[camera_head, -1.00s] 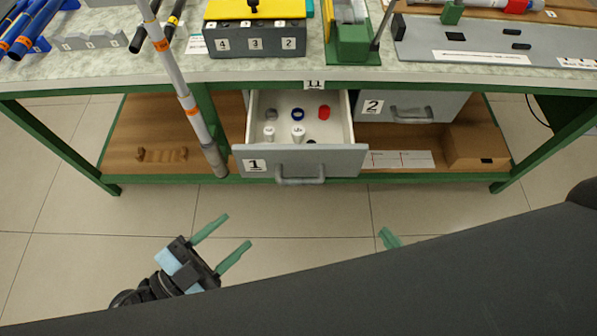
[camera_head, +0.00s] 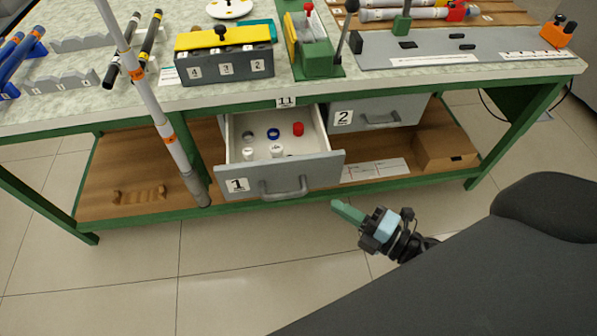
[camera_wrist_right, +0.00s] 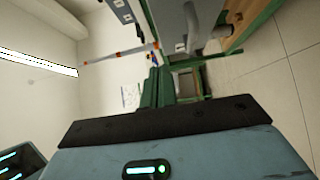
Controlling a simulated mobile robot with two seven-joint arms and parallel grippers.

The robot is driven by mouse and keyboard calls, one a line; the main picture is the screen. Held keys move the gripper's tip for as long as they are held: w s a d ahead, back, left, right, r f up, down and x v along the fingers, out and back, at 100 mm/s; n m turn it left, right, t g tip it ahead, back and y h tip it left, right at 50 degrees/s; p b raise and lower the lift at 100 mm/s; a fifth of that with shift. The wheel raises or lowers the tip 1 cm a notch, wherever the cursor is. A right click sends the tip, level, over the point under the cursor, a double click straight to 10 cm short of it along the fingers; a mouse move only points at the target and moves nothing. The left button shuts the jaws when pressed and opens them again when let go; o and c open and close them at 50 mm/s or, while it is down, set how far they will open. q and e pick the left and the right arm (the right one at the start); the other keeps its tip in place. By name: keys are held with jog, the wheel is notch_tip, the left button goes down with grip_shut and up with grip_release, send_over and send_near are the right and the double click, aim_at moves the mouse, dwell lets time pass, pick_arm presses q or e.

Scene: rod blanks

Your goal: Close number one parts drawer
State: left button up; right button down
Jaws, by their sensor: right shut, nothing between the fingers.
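The number one drawer (camera_head: 330,172) is pulled out from under the bench, its grey front marked 1 and fitted with a bar handle (camera_head: 284,190). Inside its white tray are several small white, blue, red and grey parts. My right gripper (camera_head: 336,205) is to the right of the handle and apart from the drawer in the head view. Its green fingers are together and empty; they also show in the right wrist view (camera_wrist_right: 157,88). My left gripper is out of view.
Drawer two (camera_head: 400,110) is beside it, at right. A grey pole with orange bands (camera_head: 150,98) stands left of the drawer. A brown box (camera_head: 445,148) is on the lower shelf (camera_head: 105,185). The floor in front is clear.

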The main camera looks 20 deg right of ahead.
jog(key=x, duration=0.4)
jog(key=d+x, duration=0.1)
jog(key=x, duration=0.3)
jog(key=w+d+x, duration=0.1)
jog(key=x, duration=0.3)
jog(key=shift+p, duration=0.35)
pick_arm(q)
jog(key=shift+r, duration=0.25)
pick_arm(e)
jog(key=shift+w+d, duration=0.1)
jog(key=shift+w, duration=0.3)
